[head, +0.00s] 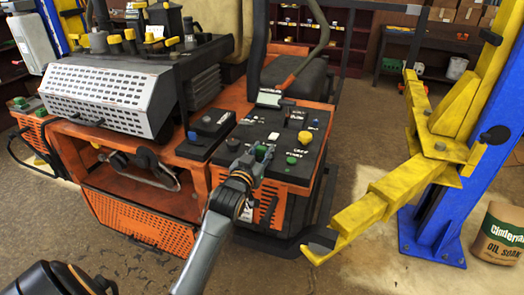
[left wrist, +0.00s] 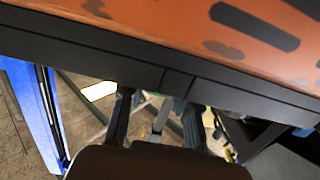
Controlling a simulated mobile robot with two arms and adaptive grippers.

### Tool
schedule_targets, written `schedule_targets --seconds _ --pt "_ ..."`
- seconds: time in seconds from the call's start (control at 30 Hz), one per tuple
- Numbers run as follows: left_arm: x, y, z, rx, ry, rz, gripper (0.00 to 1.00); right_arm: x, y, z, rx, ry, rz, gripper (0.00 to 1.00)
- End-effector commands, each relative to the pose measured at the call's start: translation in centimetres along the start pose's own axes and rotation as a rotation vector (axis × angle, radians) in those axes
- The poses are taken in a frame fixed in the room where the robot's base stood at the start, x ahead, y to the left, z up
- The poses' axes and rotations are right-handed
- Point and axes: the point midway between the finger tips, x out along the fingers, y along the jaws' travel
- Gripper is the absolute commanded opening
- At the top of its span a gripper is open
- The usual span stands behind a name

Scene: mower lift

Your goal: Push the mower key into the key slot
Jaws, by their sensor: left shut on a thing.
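The control panel (head: 275,130) of the orange mower is black, with several coloured knobs and a small display. My left gripper (head: 254,163) is at the panel's near left part, above its front edge, its fingers close together. A small green piece (head: 262,151) shows right at its fingertips; I take it for the mower key, but cannot tell how far it sits in the panel. The key slot is hidden by the gripper or too small to make out. In the left wrist view the two fingers (left wrist: 157,115) stand apart, and what they grip is unclear. My right gripper is not in view.
A green knob (head: 292,160) and a yellow knob (head: 305,137) stand on the panel just right of my gripper. The yellow lift arm (head: 370,205) and blue post (head: 445,195) stand to the right. A grey vented cover (head: 105,95) is at the left.

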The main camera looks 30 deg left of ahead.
Motion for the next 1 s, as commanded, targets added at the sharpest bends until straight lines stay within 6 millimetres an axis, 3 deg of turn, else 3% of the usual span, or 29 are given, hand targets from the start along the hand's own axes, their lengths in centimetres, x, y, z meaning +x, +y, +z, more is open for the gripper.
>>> schedule_targets --seconds 0.1,0.13,0.27,0.67,1.0 --pt "0.0 0.0 0.0 0.000 0.000 0.000 0.09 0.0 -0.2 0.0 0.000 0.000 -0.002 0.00" --pt "0.0 0.0 0.0 0.000 0.000 0.000 0.32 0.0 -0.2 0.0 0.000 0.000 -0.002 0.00" --pt "0.0 0.0 0.0 0.000 0.000 0.000 0.57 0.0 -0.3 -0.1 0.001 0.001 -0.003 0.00" --pt "-0.7 0.0 0.1 0.000 -0.001 0.000 0.57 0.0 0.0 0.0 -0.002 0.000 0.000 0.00" --pt "-7.4 0.0 0.1 0.000 -0.002 0.001 0.57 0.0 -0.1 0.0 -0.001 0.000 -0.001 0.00"
